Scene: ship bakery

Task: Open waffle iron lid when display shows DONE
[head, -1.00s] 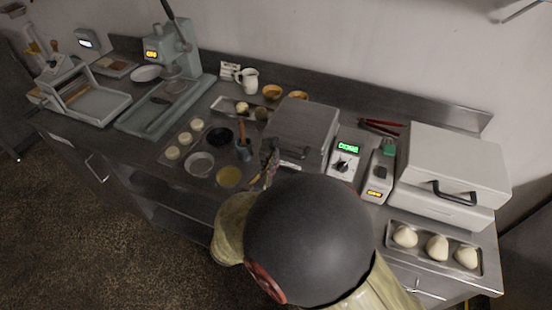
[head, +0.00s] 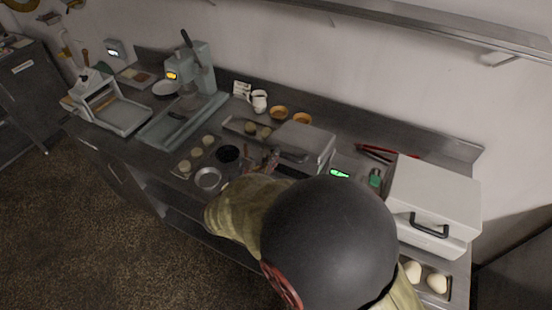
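The grey waffle iron (head: 308,138) sits on the steel counter near the middle of the head view, with its lid down. Its dark handle (head: 292,156) is on the front edge. A green lit display (head: 339,173) shows just right of it; its text is too small to read surely now, and my arm hides the box below it. My gripper (head: 271,158) is at the left front of the waffle iron, close to the handle. Whether it touches the handle, and whether its fingers are open or shut, I cannot tell.
A white lidded appliance (head: 434,196) with a black handle stands at the right, with dough balls (head: 437,283) in front. Red-handled tongs (head: 378,152) lie behind the display. Bowls (head: 279,112), a white mug (head: 259,101) and a press (head: 197,75) stand at the left.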

